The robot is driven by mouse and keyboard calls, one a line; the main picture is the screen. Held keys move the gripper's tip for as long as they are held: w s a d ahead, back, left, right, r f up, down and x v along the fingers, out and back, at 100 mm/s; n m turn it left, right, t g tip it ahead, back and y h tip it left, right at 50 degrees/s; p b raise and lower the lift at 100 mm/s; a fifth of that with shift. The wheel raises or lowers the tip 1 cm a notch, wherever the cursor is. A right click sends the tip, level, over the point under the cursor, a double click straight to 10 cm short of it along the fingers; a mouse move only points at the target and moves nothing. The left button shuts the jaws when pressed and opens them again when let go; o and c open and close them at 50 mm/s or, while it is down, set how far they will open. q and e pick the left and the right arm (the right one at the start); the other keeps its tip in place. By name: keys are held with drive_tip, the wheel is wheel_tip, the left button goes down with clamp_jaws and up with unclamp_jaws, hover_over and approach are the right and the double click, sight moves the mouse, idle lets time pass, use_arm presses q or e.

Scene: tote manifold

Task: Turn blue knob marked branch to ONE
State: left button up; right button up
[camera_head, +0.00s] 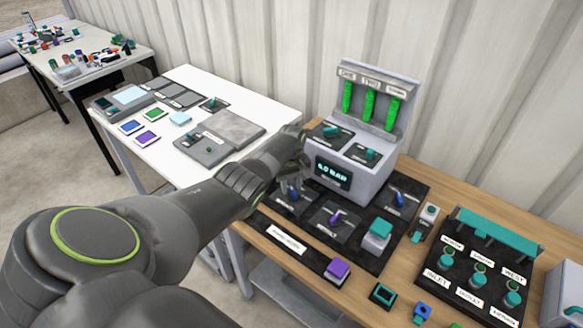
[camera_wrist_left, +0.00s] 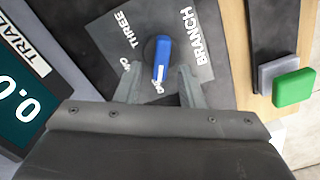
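The blue knob (camera_wrist_left: 161,58) sits on a dark square plate (camera_wrist_left: 110,38) lettered BRANCH and THREE in the left wrist view. Its bar handle points down the picture, toward a small label that it and my gripper partly cover. Another label by the left finger is partly hidden. My left gripper (camera_wrist_left: 160,88) is open, one finger on each side of the handle's lower end, with gaps visible. In the head view my left gripper (camera_head: 291,182) is down at a blue knob (camera_head: 293,193) beside the grey console. My right gripper is not in view.
The grey console (camera_head: 375,180) with a lit display stands just right of my left gripper. A purple knob (camera_head: 335,216), another blue knob (camera_head: 400,198) and a teal block (camera_head: 377,230) are close by. A green block (camera_wrist_left: 294,88) lies right of the BRANCH plate.

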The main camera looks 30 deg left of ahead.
sight(291, 188)
use_arm(q)
wheel_tip(291, 188, up, 5)
drive_tip(key=shift+p, duration=0.6)
wheel_tip(291, 188, up, 12)
drive_tip(key=b, duration=0.1)
drive_tip(key=shift+f, duration=0.1)
